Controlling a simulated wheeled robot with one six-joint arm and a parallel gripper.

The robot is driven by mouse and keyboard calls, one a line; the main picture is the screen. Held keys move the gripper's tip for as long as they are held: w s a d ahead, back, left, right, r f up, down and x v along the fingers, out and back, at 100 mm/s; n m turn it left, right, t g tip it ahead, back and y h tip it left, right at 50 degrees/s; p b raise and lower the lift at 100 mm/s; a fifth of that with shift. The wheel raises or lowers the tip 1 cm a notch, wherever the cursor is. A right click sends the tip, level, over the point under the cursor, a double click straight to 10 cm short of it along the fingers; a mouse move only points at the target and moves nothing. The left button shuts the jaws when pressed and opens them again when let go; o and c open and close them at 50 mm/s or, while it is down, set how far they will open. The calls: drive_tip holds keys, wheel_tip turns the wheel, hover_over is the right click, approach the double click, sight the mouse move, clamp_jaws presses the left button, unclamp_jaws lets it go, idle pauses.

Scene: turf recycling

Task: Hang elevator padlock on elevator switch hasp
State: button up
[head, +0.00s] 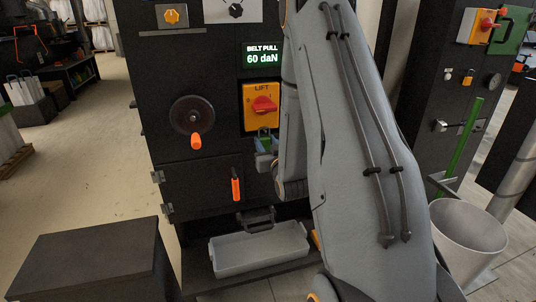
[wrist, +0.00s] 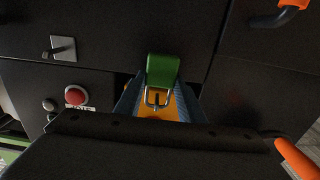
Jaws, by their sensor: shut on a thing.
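The green padlock (wrist: 163,70) is held between the blue fingers of my gripper (wrist: 158,104). Its metal shackle (wrist: 148,101) points toward the yellow-orange plate of the lift switch (wrist: 160,113). In the head view the lift switch (head: 262,104), with a red handle, is on the dark cabinet. My gripper (head: 265,155) is just below it, shut on the padlock (head: 265,143). The shackle overlaps the plate in the wrist view. I cannot tell whether it passes through a hasp; the hasp is not clear.
A hand wheel (head: 192,115) with an orange knob is left of the switch. An orange door handle (head: 236,186) is lower down. A grey tray (head: 259,252) stands below. In the wrist view a red button (wrist: 75,97) is at left. My arm hides the cabinet's right side.

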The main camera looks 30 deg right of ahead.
drive_tip(key=shift+f, duration=0.15)
drive_tip(key=o, duration=1.2)
drive_tip(key=b+v, duration=0.2)
drive_tip(key=v, duration=0.6)
drive_tip(key=s+a+f+n+g+y, duration=0.1)
drive_tip(key=s+a+f+g+y, duration=0.1)
drive_tip(key=a+f+g, duration=0.3)
drive_tip(key=s+a+f+n+g+y, duration=0.1)
drive_tip(key=s+a+g, duration=0.1)
drive_tip(key=a+g, duration=0.3)
drive_tip(key=s+a+g, duration=0.2)
drive_tip(key=s+a, duration=0.1)
drive_tip(key=s, duration=0.2)
drive_tip(key=s+a+r+g+y, duration=0.1)
drive_tip(key=s+a+g, duration=0.1)
drive_tip(key=s+a, duration=0.2)
drive_tip(key=s+a+g, duration=0.2)
drive_tip(key=s+a, duration=0.1)
drive_tip(key=s, duration=0.5)
drive_tip(key=shift+s+a+r+n+g, duration=0.2)
drive_tip(key=shift+a+r+n+g, duration=0.05)
drive_tip(key=shift+r+n+g, duration=0.15)
